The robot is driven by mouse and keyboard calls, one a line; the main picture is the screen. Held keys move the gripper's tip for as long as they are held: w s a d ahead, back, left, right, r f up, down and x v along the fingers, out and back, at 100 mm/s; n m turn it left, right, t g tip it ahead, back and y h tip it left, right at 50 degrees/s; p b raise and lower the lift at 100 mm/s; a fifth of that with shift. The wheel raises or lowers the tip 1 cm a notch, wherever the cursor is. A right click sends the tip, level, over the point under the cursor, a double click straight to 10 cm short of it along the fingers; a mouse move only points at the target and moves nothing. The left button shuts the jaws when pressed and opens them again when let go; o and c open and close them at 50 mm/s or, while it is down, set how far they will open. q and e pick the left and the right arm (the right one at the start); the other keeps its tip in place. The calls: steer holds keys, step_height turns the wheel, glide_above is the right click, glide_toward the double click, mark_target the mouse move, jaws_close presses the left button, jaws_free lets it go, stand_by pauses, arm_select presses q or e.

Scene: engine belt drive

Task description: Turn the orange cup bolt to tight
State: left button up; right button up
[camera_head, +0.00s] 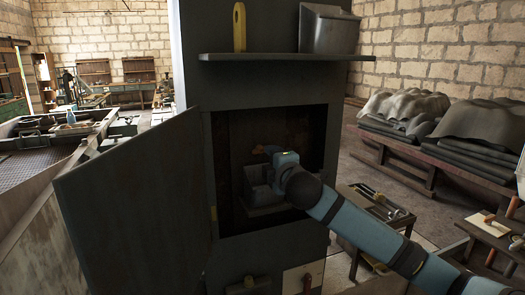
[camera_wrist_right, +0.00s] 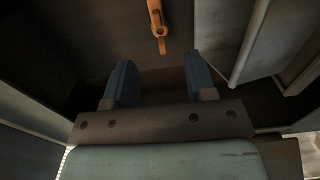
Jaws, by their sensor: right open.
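An orange elongated part (camera_wrist_right: 158,22), which looks like the orange cup bolt, is on the dark surface beyond the fingers in the right wrist view. An orange piece (camera_head: 264,150) also shows inside the open cabinet in the head view, close to my right gripper. My right gripper (camera_wrist_right: 161,75) has its two blue fingers apart, with nothing between them. The orange part lies past the fingertips, roughly in line with the gap, and looks untouched. In the head view my right gripper (camera_head: 276,158) is inside the cabinet opening. My left gripper is out of view.
The cabinet door (camera_head: 135,195) stands open at the left. A grey box-like unit (camera_head: 262,190) sits inside below my gripper. A shelf (camera_head: 285,56) above carries a yellow object (camera_head: 239,27) and a grey bin (camera_head: 328,28). A tool cart (camera_head: 378,205) stands at right.

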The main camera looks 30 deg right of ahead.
mark_target(261, 151)
steer(key=p+x, duration=0.1)
steer(key=x, duration=0.5)
steer(key=shift+w, duration=0.1)
steer(key=shift+w+d, duration=0.2)
steer(key=shift+w, duration=0.45)
steer(key=c, duration=0.9)
